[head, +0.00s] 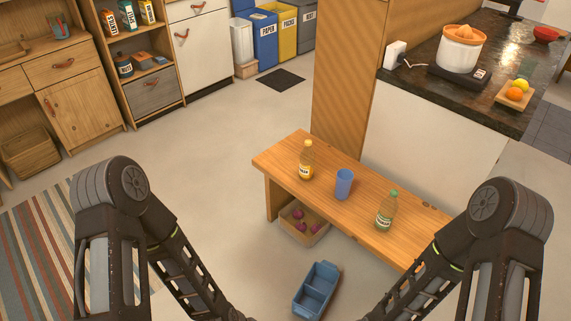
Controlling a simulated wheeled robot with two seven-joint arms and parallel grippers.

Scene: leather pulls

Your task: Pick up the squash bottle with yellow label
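The squash bottle with yellow label (305,161) stands upright on the wooden bench (268,158), near its far left end. It holds yellow-orange liquid. A blue cup (344,184) stands to its right on the bench. A green-capped bottle with a pale label (386,211) stands further right. My two arms come in at the lower left and lower right and run down past the bottom edge. Neither gripper shows in the head view. Nothing of my arms touches the bench bottles.
A crate with purple onions (301,228) sits on the floor beneath the bench. A blue divided caddy (316,291) lies on the floor in front. A wooden pillar (345,75) and a dark counter (425,88) stand behind the bench. Open floor lies left of it.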

